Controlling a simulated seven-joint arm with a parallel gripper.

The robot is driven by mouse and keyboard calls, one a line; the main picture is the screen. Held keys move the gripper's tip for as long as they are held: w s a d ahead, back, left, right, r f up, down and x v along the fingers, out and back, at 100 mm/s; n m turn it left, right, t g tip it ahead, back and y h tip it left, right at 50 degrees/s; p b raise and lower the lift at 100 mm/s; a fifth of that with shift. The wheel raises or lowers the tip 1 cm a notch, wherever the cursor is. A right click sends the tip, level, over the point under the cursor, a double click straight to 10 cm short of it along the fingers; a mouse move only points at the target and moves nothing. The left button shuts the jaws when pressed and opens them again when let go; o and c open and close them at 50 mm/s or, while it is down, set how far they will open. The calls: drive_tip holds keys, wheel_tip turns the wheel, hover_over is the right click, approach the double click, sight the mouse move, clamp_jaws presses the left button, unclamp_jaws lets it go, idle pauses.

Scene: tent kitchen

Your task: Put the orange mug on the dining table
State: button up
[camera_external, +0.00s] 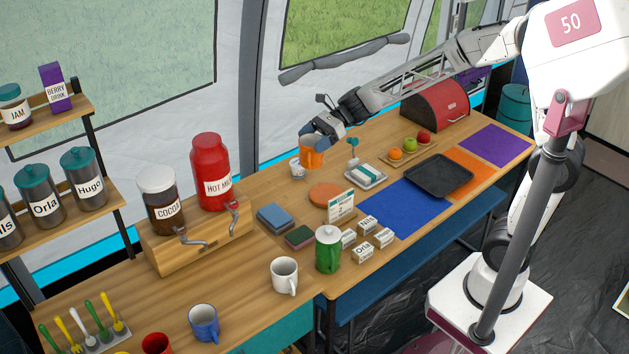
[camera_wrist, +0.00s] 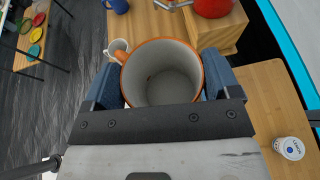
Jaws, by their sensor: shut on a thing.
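The orange mug (camera_external: 312,159) is in my gripper (camera_external: 322,140), above the far edge of the wooden table with coloured mats (camera_external: 375,130). In the wrist view the mug (camera_wrist: 162,72) shows its orange rim and pale, empty inside, with its handle toward the upper left. The blue fingers of my gripper (camera_wrist: 160,88) are on both sides of it. I cannot tell the exact gap between the mug's underside and the tabletop.
A small white tub (camera_external: 297,168) stands just left of the mug. A round orange mat (camera_external: 325,194), a soap dish (camera_external: 365,176) and a black tray (camera_external: 439,175) lie nearby. The blue mat (camera_external: 402,207) has bare room. The dispenser stand (camera_external: 200,240) is left.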

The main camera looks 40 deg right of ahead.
drive_tip(key=s+d+m+t+h, duration=0.15)
drive_tip(key=d+m+t, duration=0.3)
drive_tip(key=d, duration=1.55)
drive_tip(key=s+d+f+m+t+h, duration=0.2)
drive_tip(key=s+d, duration=0.3)
drive_tip(key=d, duration=0.4)
drive_tip(key=s+d+f+m+t+h, duration=0.1)
drive_tip(key=s+d+m+t+h, duration=0.15)
drive_tip(key=s+d, duration=0.45)
wheel_tip(320, 180, down, 22)
drive_tip(key=w+d, duration=0.1)
drive_tip(key=shift+w+f+y, duration=0.2)
drive_tip(key=shift+y, duration=0.2)
drive_tip(key=shift+d+f, duration=0.1)
drive_tip(key=shift+f, duration=2.1)
drive_tip(key=shift+f, duration=1.75)
drive_tip(key=shift+f, duration=0.1)
